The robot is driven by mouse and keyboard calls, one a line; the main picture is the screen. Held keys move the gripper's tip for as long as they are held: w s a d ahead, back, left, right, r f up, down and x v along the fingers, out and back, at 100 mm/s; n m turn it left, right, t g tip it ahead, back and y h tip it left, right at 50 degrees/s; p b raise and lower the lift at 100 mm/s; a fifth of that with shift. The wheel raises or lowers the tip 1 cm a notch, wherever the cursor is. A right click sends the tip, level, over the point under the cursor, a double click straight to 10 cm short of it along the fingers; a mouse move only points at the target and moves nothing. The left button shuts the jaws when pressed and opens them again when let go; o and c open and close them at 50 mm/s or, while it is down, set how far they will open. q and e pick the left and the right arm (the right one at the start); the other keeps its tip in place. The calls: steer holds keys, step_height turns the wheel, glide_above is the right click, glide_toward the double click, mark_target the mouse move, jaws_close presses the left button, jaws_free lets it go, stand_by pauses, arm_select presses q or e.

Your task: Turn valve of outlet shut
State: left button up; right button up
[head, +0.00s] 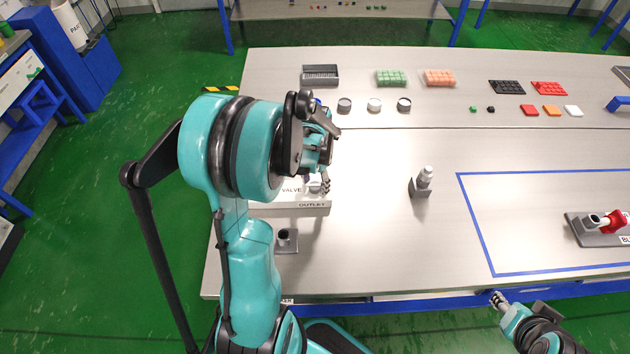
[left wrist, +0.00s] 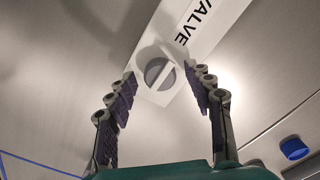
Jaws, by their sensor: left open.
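The outlet block, a pale box lettered VALVE and OUTLET (head: 290,205), sits at the table's left side in the head view. Its valve (left wrist: 159,73) shows in the left wrist view as a round grey knob with a pale bar running diagonally across it. My left gripper (head: 325,184) is over the block, largely covering the valve in the head view. In the left wrist view the fingers of my left gripper (left wrist: 160,80) are apart, one on each side of the knob; contact is not visible. My right gripper (head: 497,298) is off the table's front edge, too small to read.
A grey holder (head: 286,240) stands just in front of the block. A grey stand with a pale vial (head: 424,181) stands to the right. A blue-outlined area (head: 560,177) lies right. The table between is clear.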

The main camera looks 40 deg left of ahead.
mark_target(316, 186)
arm_select(q)
step_height(316, 186, up, 12)
stand_by(0.5)
steer(key=shift+d, duration=0.1)
steer(key=s+d+t, duration=0.3)
steer(key=d, duration=0.6)
steer(key=s+d+r+n+t, duration=0.1)
steer(key=s+d+t, duration=0.3)
steer(key=d, duration=0.5)
steer(key=shift+s+d+r, duration=0.15)
steer(key=shift+s+r, duration=0.05)
steer(key=shift+s, duration=0.05)
